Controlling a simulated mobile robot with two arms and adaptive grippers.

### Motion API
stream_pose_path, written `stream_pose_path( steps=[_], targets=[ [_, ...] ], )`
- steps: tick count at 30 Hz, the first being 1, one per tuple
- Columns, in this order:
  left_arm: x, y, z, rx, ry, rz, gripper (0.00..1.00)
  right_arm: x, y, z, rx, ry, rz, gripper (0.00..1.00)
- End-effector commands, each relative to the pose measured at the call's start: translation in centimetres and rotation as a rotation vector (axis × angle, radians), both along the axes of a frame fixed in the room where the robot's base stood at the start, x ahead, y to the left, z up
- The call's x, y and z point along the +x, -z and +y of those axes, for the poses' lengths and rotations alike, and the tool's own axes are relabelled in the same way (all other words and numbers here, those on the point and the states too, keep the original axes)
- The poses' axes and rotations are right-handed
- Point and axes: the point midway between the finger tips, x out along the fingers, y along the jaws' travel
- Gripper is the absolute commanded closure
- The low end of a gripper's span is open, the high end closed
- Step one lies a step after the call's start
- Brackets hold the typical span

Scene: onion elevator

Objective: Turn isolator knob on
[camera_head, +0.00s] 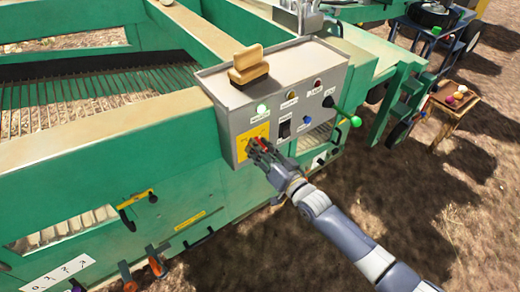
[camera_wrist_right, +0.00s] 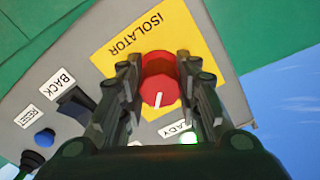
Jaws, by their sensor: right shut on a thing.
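The red isolator knob (camera_wrist_right: 158,88) sits on a yellow plate (camera_wrist_right: 125,45) marked ISOLATOR, on the grey control box (camera_head: 228,112). A white line on the knob shows in the right wrist view. My right gripper (camera_head: 259,147) reaches the yellow plate from the lower right. In the right wrist view its two fingers (camera_wrist_right: 160,85) stand on either side of the knob and are shut on it. The knob is partly hidden by the gripper in the head view. My left gripper is not in view.
A green lamp (camera_head: 261,108) labelled READY is lit beside the knob. A black switch (camera_head: 285,129), a blue button (camera_head: 307,120) and a green-ended lever (camera_head: 354,121) are on the same panel. A brush (camera_head: 248,66) lies on top of the box.

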Motion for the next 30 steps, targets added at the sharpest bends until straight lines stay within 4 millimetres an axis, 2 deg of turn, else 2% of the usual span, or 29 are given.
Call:
stream_pose_path(
  steps=[15, 16, 18, 30],
  targets=[
    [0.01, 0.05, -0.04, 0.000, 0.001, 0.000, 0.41, -0.06, 0.17, 0.00, 0.016, 0.000, 0.016, 0.93],
    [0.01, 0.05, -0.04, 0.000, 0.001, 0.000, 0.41, -0.06, 0.17, 0.00, 0.016, 0.000, 0.016, 0.67],
    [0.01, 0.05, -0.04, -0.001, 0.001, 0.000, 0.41, -0.07, 0.16, 0.01, 0.016, -0.001, 0.015, 0.52],
    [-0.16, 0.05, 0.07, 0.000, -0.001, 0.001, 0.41, -0.23, 0.06, -0.15, 0.016, -0.001, 0.012, 0.49]
  ],
)
